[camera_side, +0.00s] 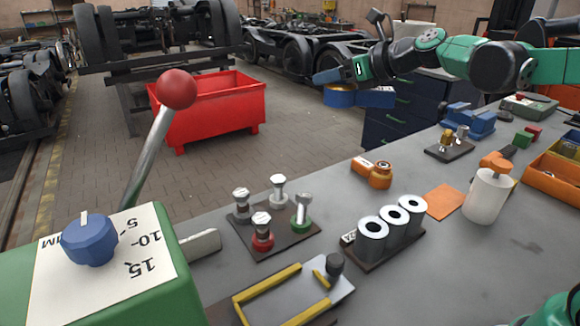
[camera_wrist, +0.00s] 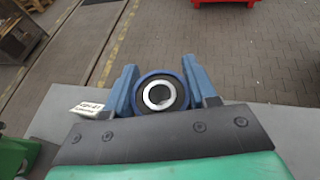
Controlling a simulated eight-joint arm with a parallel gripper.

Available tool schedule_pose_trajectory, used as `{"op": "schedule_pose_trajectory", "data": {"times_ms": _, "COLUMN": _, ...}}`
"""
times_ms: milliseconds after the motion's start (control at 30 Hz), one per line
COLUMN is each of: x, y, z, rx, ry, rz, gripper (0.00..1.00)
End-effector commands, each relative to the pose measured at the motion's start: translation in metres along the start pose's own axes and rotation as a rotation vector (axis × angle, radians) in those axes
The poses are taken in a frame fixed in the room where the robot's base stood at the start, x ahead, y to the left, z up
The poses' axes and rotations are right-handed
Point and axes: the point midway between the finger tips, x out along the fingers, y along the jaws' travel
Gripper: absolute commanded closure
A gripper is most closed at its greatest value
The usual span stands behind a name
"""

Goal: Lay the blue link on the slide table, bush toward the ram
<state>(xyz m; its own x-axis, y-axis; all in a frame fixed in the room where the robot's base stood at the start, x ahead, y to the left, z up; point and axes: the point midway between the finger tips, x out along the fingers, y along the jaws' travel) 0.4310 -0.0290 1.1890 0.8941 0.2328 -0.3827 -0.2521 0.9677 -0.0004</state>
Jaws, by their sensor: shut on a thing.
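In the side view the blue link (camera_side: 375,97) hangs in the air above the far edge of the bench, with its round end to the left and its flat bar to the right. My gripper (camera_side: 328,78) is shut on the blue link. In the wrist view the link's blue ring with a metal bush (camera_wrist: 160,94) sits between my two blue fingers (camera_wrist: 162,85). The slide table (camera_side: 343,288), with yellow rails and a dark knob, lies at the front of the bench, empty. The grey ram (camera_side: 203,243) sticks out of the green press (camera_side: 190,282) at left.
A stand of bolts (camera_side: 270,232), a rack of steel bushes (camera_side: 390,235), an orange link (camera_side: 378,175) and a white bottle (camera_side: 488,195) stand on the bench. The red-knobbed lever (camera_side: 150,150) rises by the press. A red bin (camera_side: 215,112) is on the floor.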

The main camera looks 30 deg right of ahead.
Motion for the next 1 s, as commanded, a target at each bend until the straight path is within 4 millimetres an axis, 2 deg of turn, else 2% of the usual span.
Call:
{"op": "schedule_pose_trajectory", "data": {"times_ms": 100, "x": -0.021, "y": 0.019, "z": -0.001, "rx": -0.007, "ry": -0.001, "rz": 0.018, "gripper": 1.00}}
{"op": "schedule_pose_trajectory", "data": {"times_ms": 333, "x": -0.043, "y": 0.039, "z": -0.007, "rx": -0.016, "ry": -0.001, "rz": 0.038, "gripper": 1.00}}
{"op": "schedule_pose_trajectory", "data": {"times_ms": 867, "x": -0.046, "y": 0.042, "z": -0.008, "rx": -0.017, "ry": -0.001, "rz": 0.041, "gripper": 1.00}}
{"op": "schedule_pose_trajectory", "data": {"times_ms": 1000, "x": -0.042, "y": 0.038, "z": -0.006, "rx": -0.015, "ry": -0.001, "rz": 0.037, "gripper": 1.00}}
